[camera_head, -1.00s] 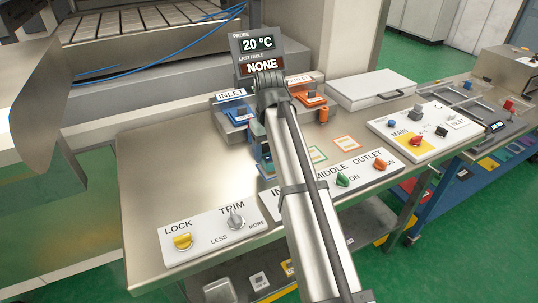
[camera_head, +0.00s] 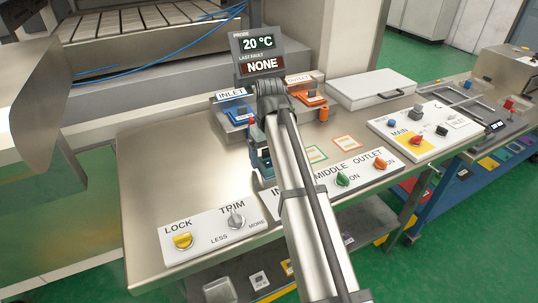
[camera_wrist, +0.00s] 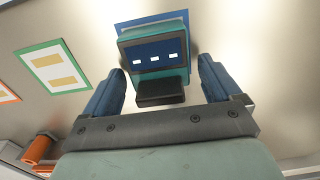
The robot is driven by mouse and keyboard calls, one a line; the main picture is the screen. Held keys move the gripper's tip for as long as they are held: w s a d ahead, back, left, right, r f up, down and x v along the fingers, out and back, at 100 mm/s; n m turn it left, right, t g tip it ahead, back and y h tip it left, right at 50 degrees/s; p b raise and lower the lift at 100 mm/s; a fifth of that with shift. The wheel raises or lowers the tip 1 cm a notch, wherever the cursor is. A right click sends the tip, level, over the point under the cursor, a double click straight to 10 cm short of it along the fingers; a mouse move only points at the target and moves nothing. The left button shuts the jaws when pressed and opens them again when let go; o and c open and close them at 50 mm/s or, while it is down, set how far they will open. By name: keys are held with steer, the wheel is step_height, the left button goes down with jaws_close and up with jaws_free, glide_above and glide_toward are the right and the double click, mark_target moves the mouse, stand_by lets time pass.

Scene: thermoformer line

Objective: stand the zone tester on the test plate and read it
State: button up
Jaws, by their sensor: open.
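The zone tester (camera_wrist: 154,54) shows in the wrist view as a teal block with a dark blue display bearing three white marks and a black part below. My gripper (camera_wrist: 163,72) is open, its blue fingers on either side of the tester with gaps visible. A blue-edged plate (camera_wrist: 126,24) shows behind the tester; whether the tester rests on it I cannot tell. A green-framed plate (camera_wrist: 55,66) with yellow pads lies to the left. In the head view my gripper is mostly hidden behind my arm, near the blue inlet holder (camera_head: 237,113).
The panel (camera_head: 260,50) reads 20 °C and last fault NONE. An orange outlet holder (camera_head: 306,98) and orange-framed plate (camera_head: 346,142) stand right of my arm. A knob panel (camera_head: 205,235) runs along the front edge. The table's left part (camera_head: 165,170) is clear.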

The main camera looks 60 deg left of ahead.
step_height(320, 180, up, 12)
steer(key=shift+r, duration=0.2)
stand_by(0.4)
stand_by(0.5)
